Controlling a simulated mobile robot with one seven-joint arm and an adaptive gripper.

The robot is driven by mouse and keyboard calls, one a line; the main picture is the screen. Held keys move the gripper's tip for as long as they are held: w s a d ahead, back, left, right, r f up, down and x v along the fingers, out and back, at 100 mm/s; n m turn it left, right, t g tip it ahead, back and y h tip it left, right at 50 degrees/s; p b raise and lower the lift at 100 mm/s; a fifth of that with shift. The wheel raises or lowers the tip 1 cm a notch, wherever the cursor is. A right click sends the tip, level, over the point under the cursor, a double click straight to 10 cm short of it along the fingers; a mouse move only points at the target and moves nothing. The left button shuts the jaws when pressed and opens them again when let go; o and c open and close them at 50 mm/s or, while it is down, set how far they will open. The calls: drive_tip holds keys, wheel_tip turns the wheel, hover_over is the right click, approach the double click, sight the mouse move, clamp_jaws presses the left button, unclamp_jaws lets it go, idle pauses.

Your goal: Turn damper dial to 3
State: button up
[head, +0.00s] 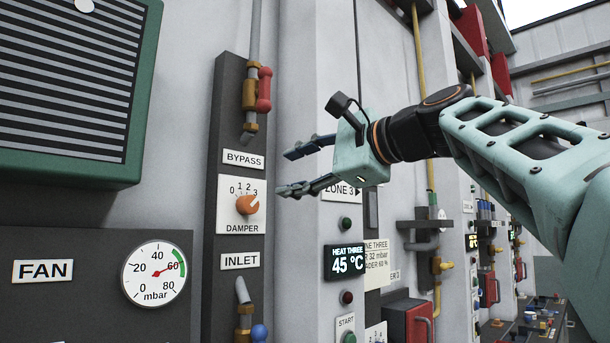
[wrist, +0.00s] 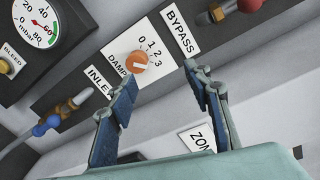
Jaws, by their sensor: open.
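The damper dial (head: 247,204) is an orange round knob on a white plate (head: 229,218) marked 0, 1, 2, 3 above the word DAMPER. A pale pointer line on the knob seems to point right, near the 3; it is small. The dial (wrist: 137,61) also shows in the wrist view, just beyond the fingertips. My gripper (head: 285,172) is open and empty, to the right of the dial and apart from it. In the wrist view, the fingers (wrist: 162,78) stand wide apart with the plate beyond them.
An orange-red bypass valve (head: 264,89) is above the dial and an inlet valve with a blue knob (head: 259,332) below. A green louvred box (head: 145,110) juts out at upper left. A pressure gauge (head: 153,273) is at lower left. A HEAT THREE display (head: 347,260) is below my gripper.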

drive_tip(key=shift+s+d, duration=0.5)
drive_tip(key=shift+f, duration=0.1)
idle(0.5)
